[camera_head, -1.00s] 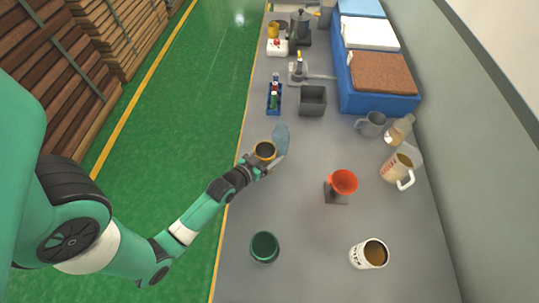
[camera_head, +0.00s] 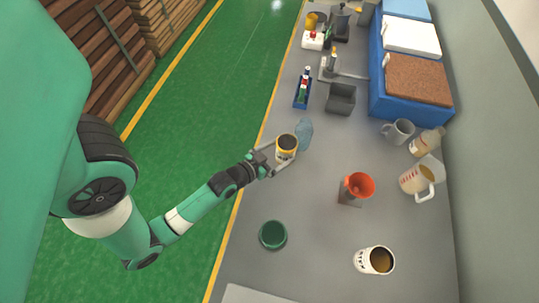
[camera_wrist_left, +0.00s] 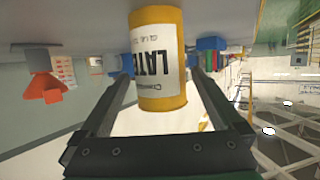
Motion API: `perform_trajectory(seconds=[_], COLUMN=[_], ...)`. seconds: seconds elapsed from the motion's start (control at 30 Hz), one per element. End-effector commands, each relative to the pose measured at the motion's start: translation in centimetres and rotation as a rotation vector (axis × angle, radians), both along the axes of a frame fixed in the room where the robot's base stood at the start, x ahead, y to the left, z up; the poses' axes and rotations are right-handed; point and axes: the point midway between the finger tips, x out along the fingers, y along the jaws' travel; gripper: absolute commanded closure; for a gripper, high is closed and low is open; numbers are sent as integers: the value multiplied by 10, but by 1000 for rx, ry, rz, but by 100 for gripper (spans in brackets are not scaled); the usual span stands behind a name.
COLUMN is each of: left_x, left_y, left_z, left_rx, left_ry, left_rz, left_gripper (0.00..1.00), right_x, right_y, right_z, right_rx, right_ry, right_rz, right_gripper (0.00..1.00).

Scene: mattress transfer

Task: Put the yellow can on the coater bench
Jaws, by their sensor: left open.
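The yellow can (camera_head: 287,146), with a white label and dark contents, stands at the left side of the grey bench (camera_head: 320,225). It is beside a flat blue patch (camera_head: 305,130). My left gripper (camera_head: 283,155) is open, with its fingers on either side of the can. In the left wrist view the can (camera_wrist_left: 158,65) shows between the two finger tips of the gripper (camera_wrist_left: 160,77), with narrow gaps beside it. In that view the bench (camera_wrist_left: 85,22) is at the top, and the can's end appears to be against it. My right gripper is not in view.
A green round container (camera_head: 273,236), an orange funnel on a stand (camera_head: 358,186), and a white mug (camera_head: 374,260) stand nearer. A measuring jug (camera_head: 416,180) and grey mug (camera_head: 398,131) stand right. A blue bottle rack (camera_head: 302,90) and grey bin (camera_head: 341,98) stand beyond the can.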

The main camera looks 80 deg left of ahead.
Motion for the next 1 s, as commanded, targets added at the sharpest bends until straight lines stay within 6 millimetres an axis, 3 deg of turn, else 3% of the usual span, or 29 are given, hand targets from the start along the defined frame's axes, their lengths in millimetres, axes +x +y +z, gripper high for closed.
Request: perform_trajectory(seconds=[0.1, 0.3, 1.0], left_x=[-24, -45, -48], left_y=[-15, -30, -31], left_z=[11, 20, 21], left_rx=[-3, 0, 0], left_ry=[1, -1, -1], left_rz=[1, 0, 0], left_gripper=[0, 0, 0], right_x=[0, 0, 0], right_y=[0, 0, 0], right_z=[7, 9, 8], right_rx=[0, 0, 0], right_ry=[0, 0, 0], right_rz=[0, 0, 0], right_gripper=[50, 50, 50])
